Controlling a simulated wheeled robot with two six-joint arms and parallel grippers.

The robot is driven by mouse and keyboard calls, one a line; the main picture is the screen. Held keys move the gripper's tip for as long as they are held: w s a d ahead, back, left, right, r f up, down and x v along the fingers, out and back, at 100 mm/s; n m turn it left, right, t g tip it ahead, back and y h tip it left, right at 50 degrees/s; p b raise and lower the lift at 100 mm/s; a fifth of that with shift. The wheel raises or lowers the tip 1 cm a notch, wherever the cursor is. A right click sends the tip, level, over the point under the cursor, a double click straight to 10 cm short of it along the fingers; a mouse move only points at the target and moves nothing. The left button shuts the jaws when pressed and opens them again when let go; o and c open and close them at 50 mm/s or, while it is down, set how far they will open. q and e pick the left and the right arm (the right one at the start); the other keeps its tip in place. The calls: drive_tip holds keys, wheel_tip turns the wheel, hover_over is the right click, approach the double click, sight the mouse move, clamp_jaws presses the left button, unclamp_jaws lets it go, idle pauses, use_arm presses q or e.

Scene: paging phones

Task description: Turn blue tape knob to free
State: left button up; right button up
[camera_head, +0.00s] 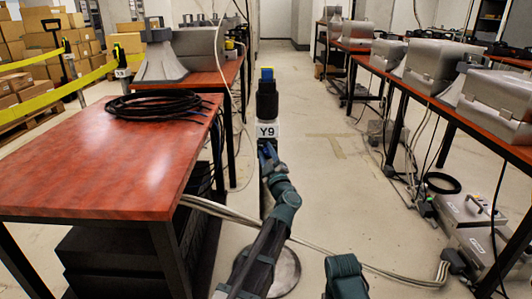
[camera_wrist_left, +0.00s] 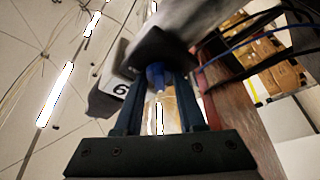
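A dark barrier post (camera_head: 267,104) with a white sign reading Y9 (camera_head: 267,130) stands in the aisle on a round base. A blue piece with some yellow (camera_head: 267,73) shows at its top. In the left wrist view a small blue knob (camera_wrist_left: 157,76) sticks out under the black post head (camera_wrist_left: 165,50). My left gripper (camera_head: 268,149) is at the post, just below the sign in the picture. Its two fingers (camera_wrist_left: 160,92) look spread, with the knob between their tips and gaps beside it. Contact is unclear. My right gripper is out of view.
A red-brown table (camera_head: 110,160) with a black cable coil (camera_head: 160,105) is close on the left. Benches with grey machines (camera_head: 435,62) line the right. Cables (camera_head: 340,255) cross the floor. Yellow tape (camera_head: 40,98) runs at the far left. The aisle beyond is clear.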

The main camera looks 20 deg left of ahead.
use_arm(q)
drive_tip(key=b+v, duration=0.3)
drive_tip(key=v, duration=1.1)
drive_tip(key=shift+b, duration=0.35)
drive_tip(key=shift+w, duration=0.1)
